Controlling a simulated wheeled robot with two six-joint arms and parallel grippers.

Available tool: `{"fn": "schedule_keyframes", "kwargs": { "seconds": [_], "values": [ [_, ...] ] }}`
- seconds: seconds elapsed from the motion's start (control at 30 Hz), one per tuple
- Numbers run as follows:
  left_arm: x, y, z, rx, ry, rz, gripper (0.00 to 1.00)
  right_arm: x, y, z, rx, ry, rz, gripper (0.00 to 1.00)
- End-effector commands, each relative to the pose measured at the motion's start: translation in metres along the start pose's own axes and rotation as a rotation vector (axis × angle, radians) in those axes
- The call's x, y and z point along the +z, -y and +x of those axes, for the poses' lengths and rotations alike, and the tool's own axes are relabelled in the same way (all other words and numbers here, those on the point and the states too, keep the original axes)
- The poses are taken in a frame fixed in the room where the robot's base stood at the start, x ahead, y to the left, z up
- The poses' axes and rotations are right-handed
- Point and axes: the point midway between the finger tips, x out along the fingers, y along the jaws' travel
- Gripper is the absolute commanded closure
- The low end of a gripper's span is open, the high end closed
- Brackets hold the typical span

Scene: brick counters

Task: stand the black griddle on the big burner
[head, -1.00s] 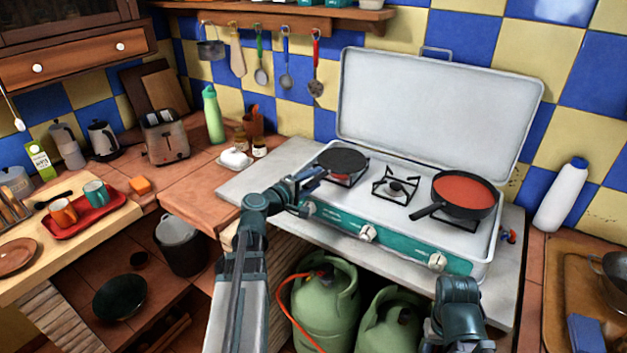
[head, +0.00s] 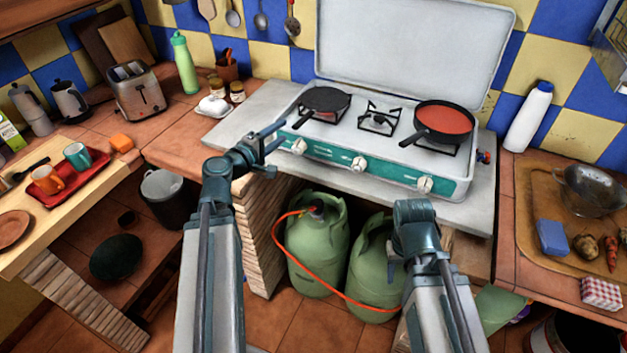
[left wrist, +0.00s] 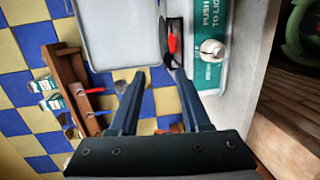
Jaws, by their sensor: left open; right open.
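The black griddle (head: 326,99) lies flat over the left burner of the camp stove, its handle (head: 303,120) pointing to the front left. Something reddish shows under its rim. My left gripper (head: 281,138) is open and empty, in front and left of the handle and apart from it. Its two spread fingers also show in the left wrist view (left wrist: 158,78), with nothing between them. The middle burner (head: 377,119) is bare. A pan of red sauce (head: 444,118) stands on the right burner. My right arm rises in front of the gas bottles; its gripper does not show.
The stove's teal front panel (head: 325,155) carries several knobs, and its white lid (head: 415,45) stands open behind. A butter dish (head: 213,106) and jars stand to the left. A white bottle (head: 529,118) and a wooden board with a colander (head: 590,190) are to the right.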

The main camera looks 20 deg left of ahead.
Motion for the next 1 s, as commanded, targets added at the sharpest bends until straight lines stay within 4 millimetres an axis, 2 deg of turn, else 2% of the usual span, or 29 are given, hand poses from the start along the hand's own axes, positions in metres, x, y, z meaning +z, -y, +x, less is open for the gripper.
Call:
{"fn": "schedule_keyframes", "kwargs": {
  "seconds": [0.07, 0.13, 0.17, 0.27, 0.3, 0.4, 0.5, 0.6, 0.7, 0.83, 1.0],
  "values": [
    [0.013, 0.004, 0.005, -0.021, 0.033, 0.025, 0.53, 0.0, 0.0, 0.0, 0.0, 0.0, 0.0, 0.53],
    [0.041, 0.015, 0.014, -0.071, 0.105, 0.087, 0.53, 0.0, 0.0, 0.0, 0.0, 0.0, 0.0, 0.53],
    [0.059, 0.022, 0.018, -0.102, 0.15, 0.127, 0.53, 0.0, 0.0, 0.0, 0.0, 0.0, 0.0, 0.53],
    [0.132, 0.057, 0.028, -0.246, 0.351, 0.305, 0.53, 0.0, 0.0, 0.0, 0.0, 0.0, 0.0, 0.53],
    [0.162, 0.075, 0.027, -0.312, 0.441, 0.389, 0.53, 0.0, 0.0, 0.0, 0.0, 0.0, 0.0, 0.53],
    [0.225, 0.119, 0.012, -0.482, 0.653, 0.602, 0.53, 0.0, 0.0, 0.0, 0.0, 0.0, 0.0, 0.53],
    [0.267, 0.159, -0.014, -0.653, 0.839, 0.816, 0.53, 0.0, 0.0, 0.0, 0.0, 0.0, 0.0, 0.53],
    [0.289, 0.186, -0.043, -0.816, 0.984, 1.016, 0.53, 0.0, 0.0, 0.0, 0.0, 0.0, 0.0, 0.53],
    [0.297, 0.202, -0.068, -0.958, 1.08, 1.182, 0.53, 0.0, 0.0, 0.0, 0.0, 0.0, 0.0, 0.53],
    [0.298, 0.208, -0.089, -1.093, 1.142, 1.33, 0.53, 0.0, 0.0, 0.0, 0.0, 0.0, 0.0, 0.53],
    [0.296, 0.208, -0.1, -1.173, 1.164, 1.414, 0.53, 0.0, 0.0, 0.0, 0.0, 0.0, 0.0, 0.53]
  ]
}}
